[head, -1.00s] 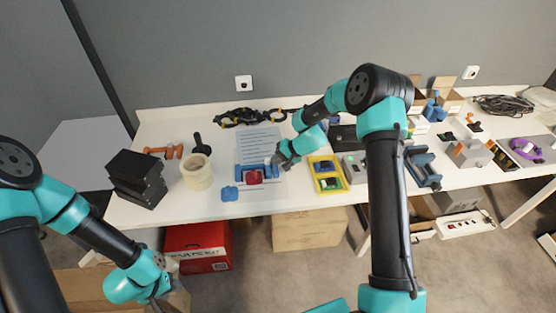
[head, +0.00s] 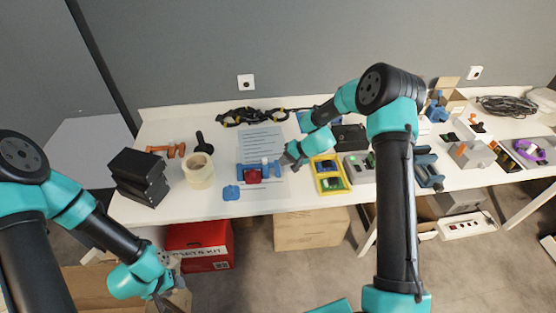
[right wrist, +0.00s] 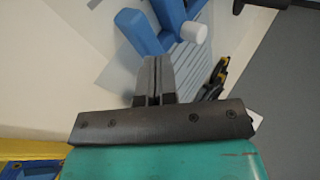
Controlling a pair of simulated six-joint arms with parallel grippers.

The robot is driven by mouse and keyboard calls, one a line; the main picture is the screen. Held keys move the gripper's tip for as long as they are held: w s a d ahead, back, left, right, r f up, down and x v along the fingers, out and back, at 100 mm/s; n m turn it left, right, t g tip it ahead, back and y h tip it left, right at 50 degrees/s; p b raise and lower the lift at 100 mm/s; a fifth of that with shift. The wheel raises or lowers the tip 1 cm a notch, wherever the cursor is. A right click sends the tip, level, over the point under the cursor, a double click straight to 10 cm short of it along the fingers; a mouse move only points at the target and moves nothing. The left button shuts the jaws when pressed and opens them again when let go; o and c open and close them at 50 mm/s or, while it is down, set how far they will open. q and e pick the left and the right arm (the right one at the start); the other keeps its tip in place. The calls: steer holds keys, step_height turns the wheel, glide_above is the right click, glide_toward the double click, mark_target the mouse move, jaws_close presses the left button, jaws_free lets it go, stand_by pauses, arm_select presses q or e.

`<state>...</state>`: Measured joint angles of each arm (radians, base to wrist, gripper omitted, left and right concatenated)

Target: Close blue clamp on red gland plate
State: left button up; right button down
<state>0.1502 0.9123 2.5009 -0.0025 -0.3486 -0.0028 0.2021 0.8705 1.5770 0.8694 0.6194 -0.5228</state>
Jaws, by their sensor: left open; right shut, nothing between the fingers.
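The blue clamp (head: 277,168) sits on a paper sheet in the middle of the table. The red gland plate (head: 253,177) is at its front, against the blue body. My right gripper (head: 287,158) is shut and empty, just right of the clamp. In the right wrist view its fingertips (right wrist: 152,60) are together, close to the blue clamp (right wrist: 140,33), which has a white tip; a gap or contact is hard to judge. The red plate is not visible there. My left gripper (head: 166,298) hangs low at the bottom left, away from the table, partly cut off.
A small blue part (head: 231,192) lies left of the red plate. A yellow tray (head: 329,174) and a grey box (head: 358,168) are to the right. A black-yellow cable (head: 252,116) lies behind.

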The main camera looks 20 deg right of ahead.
steer(key=v, duration=1)
